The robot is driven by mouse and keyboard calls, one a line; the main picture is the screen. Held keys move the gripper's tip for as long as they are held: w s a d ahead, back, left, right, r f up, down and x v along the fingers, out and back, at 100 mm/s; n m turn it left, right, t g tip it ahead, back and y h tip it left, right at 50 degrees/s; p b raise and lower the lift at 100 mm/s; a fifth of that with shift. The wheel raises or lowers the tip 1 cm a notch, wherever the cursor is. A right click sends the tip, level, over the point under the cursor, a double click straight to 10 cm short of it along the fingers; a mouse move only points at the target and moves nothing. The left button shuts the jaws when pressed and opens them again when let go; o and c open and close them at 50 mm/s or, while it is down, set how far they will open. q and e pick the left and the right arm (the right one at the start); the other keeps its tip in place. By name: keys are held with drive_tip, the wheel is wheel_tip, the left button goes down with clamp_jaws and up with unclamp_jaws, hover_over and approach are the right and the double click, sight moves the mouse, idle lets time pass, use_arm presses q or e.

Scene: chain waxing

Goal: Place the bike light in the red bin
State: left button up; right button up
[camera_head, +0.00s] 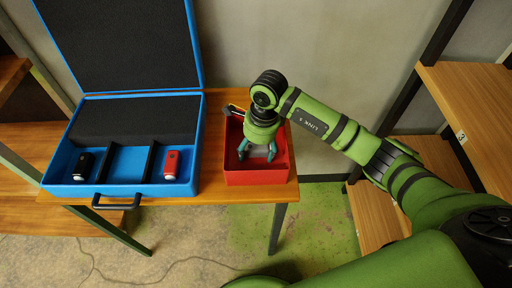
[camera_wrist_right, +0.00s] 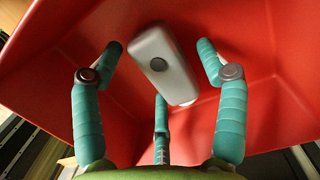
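The red bin (camera_head: 258,178) stands on the wooden table, right of the blue case. My right gripper (camera_head: 257,155) points down into it, its teal fingers spread apart. In the right wrist view, a pale grey-white bike light (camera_wrist_right: 165,65) with a round grey button shows between the spread fingers (camera_wrist_right: 160,60), against the bin's red inside (camera_wrist_right: 270,70). There seem to be gaps between the light and the fingertips. I cannot tell whether it rests on the bin floor. The head view hides this light. My left gripper is out of view.
The open blue case (camera_head: 125,188) holds a black light (camera_head: 83,166) and a red light (camera_head: 172,165) in separate compartments. A small orange-and-black item (camera_head: 235,110) shows at the bin's back left. Wooden shelves (camera_head: 470,100) stand at the right.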

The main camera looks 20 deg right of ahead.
sight(262, 149)
drive_tip(key=shift+r, duration=0.25)
drive_tip(key=shift+w+r, duration=0.1)
drive_tip(key=shift+r, duration=0.2)
wheel_tip(262, 149, up, 11)
drive_tip(key=d+b, duration=0.1)
drive_tip(key=b, duration=0.1)
drive_tip(key=shift+s+d, duration=0.2)
drive_tip(key=shift+s, duration=0.1)
